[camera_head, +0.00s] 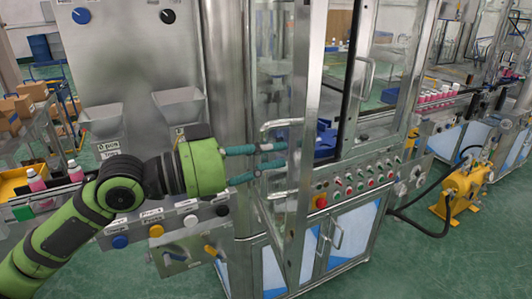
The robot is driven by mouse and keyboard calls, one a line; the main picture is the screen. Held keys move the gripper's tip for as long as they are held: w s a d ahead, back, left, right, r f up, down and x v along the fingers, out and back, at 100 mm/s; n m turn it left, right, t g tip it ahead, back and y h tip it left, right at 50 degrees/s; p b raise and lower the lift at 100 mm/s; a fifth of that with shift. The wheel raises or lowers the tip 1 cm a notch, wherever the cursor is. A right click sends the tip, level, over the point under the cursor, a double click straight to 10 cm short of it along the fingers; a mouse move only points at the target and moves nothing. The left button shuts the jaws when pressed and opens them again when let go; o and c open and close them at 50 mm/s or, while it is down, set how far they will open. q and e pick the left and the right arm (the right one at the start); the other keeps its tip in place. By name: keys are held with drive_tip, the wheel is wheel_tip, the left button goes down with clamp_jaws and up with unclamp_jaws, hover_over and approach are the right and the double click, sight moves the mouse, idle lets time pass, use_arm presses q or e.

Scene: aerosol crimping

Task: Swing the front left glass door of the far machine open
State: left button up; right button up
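The far machine is a steel-framed glass cabinet. Its front left glass door (305,75) has a steel frame and stands out at an angle from the cabinet front, apparently partly open. A bent metal handle (281,124) sits on this door, with its lower end also visible below the fingers. My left gripper (285,155) reaches in from the left at the handle's height. Its two teal fingers are apart, one above the other, with a gap between the tips. The fingers overlap the handle in the picture, and I cannot tell whether they touch it. My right gripper is not in view.
A button panel (357,182) lies below the cabinet glass, right of the door. Another glass door with a handle (366,77) stands to the right. A grey machine with hoppers (180,104) is close on the left. A yellow pump (463,187) stands on the green floor at right.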

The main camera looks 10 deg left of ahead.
use_arm(q)
drive_tip(key=shift+o, duration=1.4)
drive_tip(key=shift+a, duration=0.1)
drive_tip(key=v, duration=0.6)
drive_tip(key=shift+f, duration=0.15)
drive_tip(key=shift+v, duration=2.95)
